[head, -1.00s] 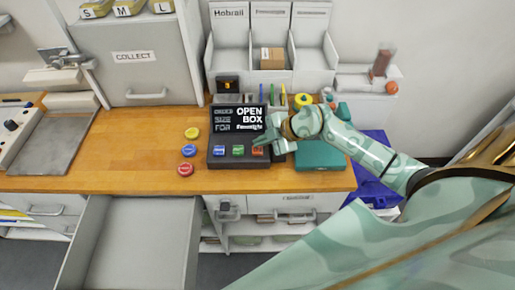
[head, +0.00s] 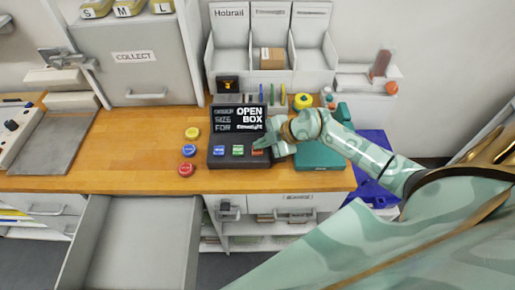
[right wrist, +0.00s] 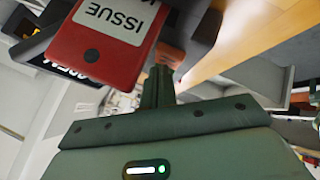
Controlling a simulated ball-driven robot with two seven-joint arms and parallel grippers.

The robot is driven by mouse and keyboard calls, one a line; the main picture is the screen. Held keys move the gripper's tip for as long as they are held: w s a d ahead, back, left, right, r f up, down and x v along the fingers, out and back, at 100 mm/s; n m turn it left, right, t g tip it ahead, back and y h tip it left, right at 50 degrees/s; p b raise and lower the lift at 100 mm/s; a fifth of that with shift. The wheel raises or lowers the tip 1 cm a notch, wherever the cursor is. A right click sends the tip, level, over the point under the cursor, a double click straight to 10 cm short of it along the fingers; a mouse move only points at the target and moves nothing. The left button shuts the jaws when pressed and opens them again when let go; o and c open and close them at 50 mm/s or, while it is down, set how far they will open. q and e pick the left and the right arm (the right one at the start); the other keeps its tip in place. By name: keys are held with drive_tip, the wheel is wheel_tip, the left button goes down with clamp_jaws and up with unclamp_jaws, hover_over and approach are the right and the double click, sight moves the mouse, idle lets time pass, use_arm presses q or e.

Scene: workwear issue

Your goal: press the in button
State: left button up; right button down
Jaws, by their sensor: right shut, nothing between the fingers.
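A dark console (head: 222,161) with a slanted screen stands on the wooden counter. Its front holds a blue button (head: 219,150), a green button (head: 238,150) and a red-orange button (head: 257,152) in a row. Their lettering is too small to read in the head view, so I cannot tell which says "in". My right gripper (head: 267,146) is shut and empty, just above and right of the red-orange button. In the right wrist view its fingers (right wrist: 158,86) point near a red block (right wrist: 98,42) lettered ISSUE. Contact is unclear. My left gripper is out of view.
Yellow, blue and red round pieces (head: 186,170) lie left of the console. A teal box (head: 318,157) sits under my right forearm. White bins (head: 270,77) stand behind.

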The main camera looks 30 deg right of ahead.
sight(261, 150)
drive_tip(key=shift+f, duration=0.35)
idle(0.6)
drive_tip(key=shift+r+p, duration=0.95)
drive_tip(key=shift+p, duration=0.25)
wheel_tip(261, 150, up, 5)
drive_tip(key=p, duration=0.6)
